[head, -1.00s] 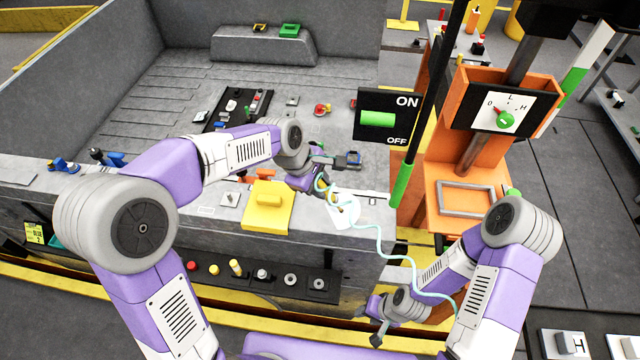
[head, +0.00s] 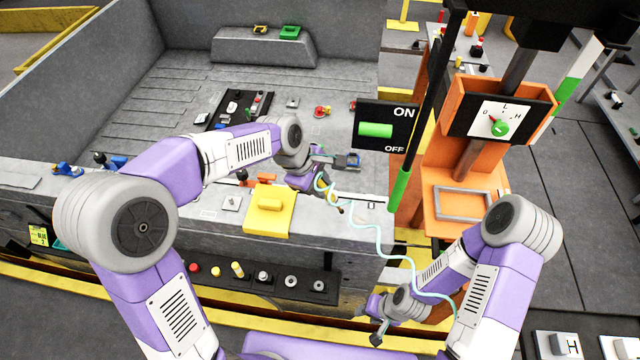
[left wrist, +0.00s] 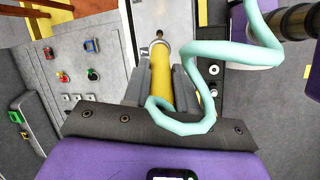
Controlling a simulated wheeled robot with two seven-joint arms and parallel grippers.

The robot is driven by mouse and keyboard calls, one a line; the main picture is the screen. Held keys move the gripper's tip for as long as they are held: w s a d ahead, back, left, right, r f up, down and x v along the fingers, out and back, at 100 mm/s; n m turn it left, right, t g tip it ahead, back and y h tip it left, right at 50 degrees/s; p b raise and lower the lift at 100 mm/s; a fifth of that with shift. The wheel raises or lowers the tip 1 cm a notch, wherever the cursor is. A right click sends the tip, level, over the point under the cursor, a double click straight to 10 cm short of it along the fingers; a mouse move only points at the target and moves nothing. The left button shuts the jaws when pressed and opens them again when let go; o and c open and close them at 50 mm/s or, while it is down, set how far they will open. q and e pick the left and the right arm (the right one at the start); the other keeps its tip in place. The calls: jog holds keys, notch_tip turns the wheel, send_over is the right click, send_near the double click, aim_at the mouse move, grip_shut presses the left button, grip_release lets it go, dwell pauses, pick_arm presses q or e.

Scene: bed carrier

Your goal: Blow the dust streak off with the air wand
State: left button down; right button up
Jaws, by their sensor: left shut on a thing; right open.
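My left gripper (left wrist: 161,85) is shut on the yellow air wand (left wrist: 160,75), which fills the gap between its fingers. The wand's dark tip shows beyond the fingers, over a pale strip of the bench top. A mint-green hose (head: 381,240) curls from the wand across to my right arm; it loops large in the left wrist view (left wrist: 240,55). In the head view the left gripper is over the front ledge, right of a yellow block. My right gripper (head: 371,322) is open and empty, low in front of the bench. I cannot make out a dust streak clearly.
A yellow block (head: 269,211) stands on the ledge (head: 150,195). An ON/OFF panel (head: 385,127) and a green-ended bar (head: 401,190) stand close right of the left gripper. An orange stand (head: 430,205) with a dial (head: 500,122) is farther right. Buttons line the bench front.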

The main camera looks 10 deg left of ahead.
pick_arm(q)
jog(key=shift+r+p, duration=2.05)
jog(key=shift+r, duration=0.75)
jog(key=shift+f, duration=0.1)
jog(key=c, duration=1.6)
grip_release()
grip_shut()
